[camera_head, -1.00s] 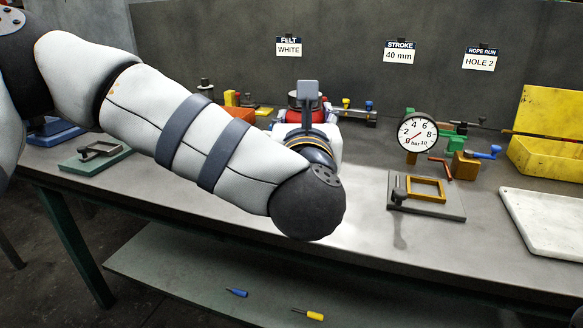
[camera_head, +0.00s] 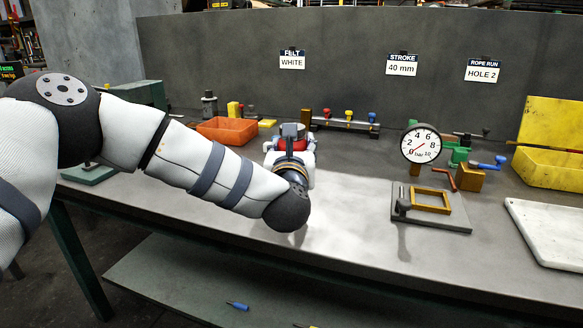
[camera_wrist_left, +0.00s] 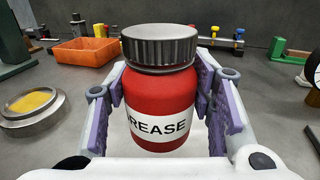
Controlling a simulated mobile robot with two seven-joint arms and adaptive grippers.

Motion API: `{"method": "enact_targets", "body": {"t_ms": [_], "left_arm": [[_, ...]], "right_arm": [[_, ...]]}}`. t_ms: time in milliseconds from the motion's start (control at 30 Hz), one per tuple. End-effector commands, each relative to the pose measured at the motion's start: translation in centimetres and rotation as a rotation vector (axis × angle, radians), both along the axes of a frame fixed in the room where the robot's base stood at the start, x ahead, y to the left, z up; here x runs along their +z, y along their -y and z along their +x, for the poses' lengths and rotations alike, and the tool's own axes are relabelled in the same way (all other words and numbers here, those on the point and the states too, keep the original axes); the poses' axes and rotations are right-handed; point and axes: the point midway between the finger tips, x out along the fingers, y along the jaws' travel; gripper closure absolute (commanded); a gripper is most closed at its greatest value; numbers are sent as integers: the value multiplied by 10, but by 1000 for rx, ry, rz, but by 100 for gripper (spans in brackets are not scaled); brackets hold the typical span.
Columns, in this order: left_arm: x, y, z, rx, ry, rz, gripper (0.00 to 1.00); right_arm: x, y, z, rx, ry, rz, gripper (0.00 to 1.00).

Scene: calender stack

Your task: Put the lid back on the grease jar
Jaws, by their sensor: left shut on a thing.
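The red grease jar (camera_wrist_left: 160,100) stands upright between the purple finger pads of my left gripper (camera_wrist_left: 163,103) in the left wrist view. The gripper is shut on the jar's body. A dark grey ribbed lid (camera_wrist_left: 159,45) sits level on the jar's top, with no clear gap showing. In the head view, my left gripper (camera_head: 290,158) is low over the bench, and a bit of the red jar (camera_head: 293,144) shows behind my wrist. Whether the jar's base touches the bench is hidden. My right gripper is not in view.
A round metal dish with a yellow inside (camera_wrist_left: 35,107) lies left of the jar. An orange bin (camera_head: 227,130) stands behind, left, and a rail with coloured knobs (camera_head: 346,124) behind, right. A gauge (camera_head: 421,143) and a plate fixture (camera_head: 432,208) stand right. The bench front is clear.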

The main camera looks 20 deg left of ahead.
Motion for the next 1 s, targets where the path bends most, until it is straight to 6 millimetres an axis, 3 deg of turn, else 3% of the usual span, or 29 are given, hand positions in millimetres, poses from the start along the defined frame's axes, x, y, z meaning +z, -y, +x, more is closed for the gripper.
{"method": "enact_targets", "body": {"t_ms": [100, 467, 733, 1000], "left_arm": [[-8, -4, 7, 1, 4, 0, 100], [-10, -5, 9, 1, 4, -1, 100], [-48, -8, 15, 1, 3, 1, 100], [-48, -8, 15, 1, 5, -1, 100]], "right_arm": [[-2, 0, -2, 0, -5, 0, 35], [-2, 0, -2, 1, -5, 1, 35], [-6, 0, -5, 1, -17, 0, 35], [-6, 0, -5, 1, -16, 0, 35]]}}
